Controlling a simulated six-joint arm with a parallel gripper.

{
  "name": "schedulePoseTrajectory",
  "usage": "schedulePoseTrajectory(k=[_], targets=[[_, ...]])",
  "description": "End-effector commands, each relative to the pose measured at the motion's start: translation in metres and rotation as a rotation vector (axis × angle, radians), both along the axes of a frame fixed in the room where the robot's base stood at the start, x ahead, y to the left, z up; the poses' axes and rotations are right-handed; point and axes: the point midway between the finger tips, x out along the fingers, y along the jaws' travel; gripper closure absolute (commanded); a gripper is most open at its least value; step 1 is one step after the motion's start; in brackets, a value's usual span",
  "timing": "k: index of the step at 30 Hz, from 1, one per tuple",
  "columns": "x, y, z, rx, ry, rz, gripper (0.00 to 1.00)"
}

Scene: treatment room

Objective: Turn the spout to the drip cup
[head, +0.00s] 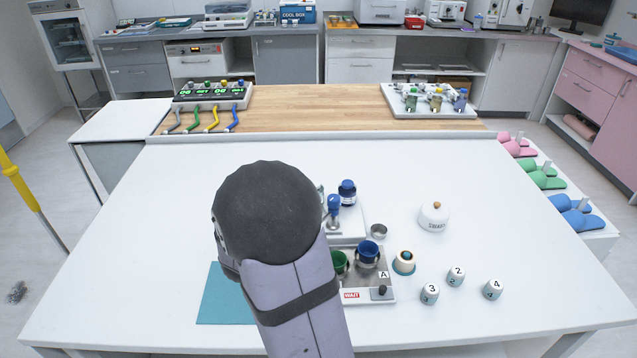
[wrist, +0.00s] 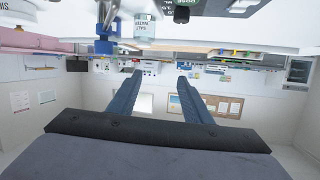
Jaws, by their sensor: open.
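In the head view a small white dispenser stand (head: 350,222) carries blue-topped parts. A blue tap-like part (head: 334,206), which may be the spout, stands at its left, partly hidden by my arm. A small metal cup (head: 379,231), possibly the drip cup, sits just right of the stand. My gripper (wrist: 158,76) is open and empty in the wrist view, its two dark blue fingers apart. A blue fixture (wrist: 105,38) shows beyond and left of the fingers there. In the head view my arm hides the gripper.
A grey tray marked WAIT (head: 376,281) holds a blue cup (head: 368,252) and a green cup (head: 341,263). A cream-and-teal round item (head: 404,263), numbered pots (head: 457,277) and a white swabs jar (head: 434,216) stand right. A teal mat (head: 218,300) lies left. The table's left side is clear.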

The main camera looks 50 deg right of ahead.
Motion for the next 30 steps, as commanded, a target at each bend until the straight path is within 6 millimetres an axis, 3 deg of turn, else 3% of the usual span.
schedulePoseTrajectory(k=[1,3,10,20,30], targets=[[-0.016,-0.019,0.006,0.019,0.028,-0.073,0.55],[-0.035,-0.036,0.0,0.044,0.052,-0.155,0.55],[-0.069,-0.06,-0.014,0.093,0.089,-0.295,0.55],[-0.069,-0.07,-0.021,0.097,0.09,-0.306,0.55],[-0.06,-0.108,-0.037,0.098,0.092,-0.306,0.55]])
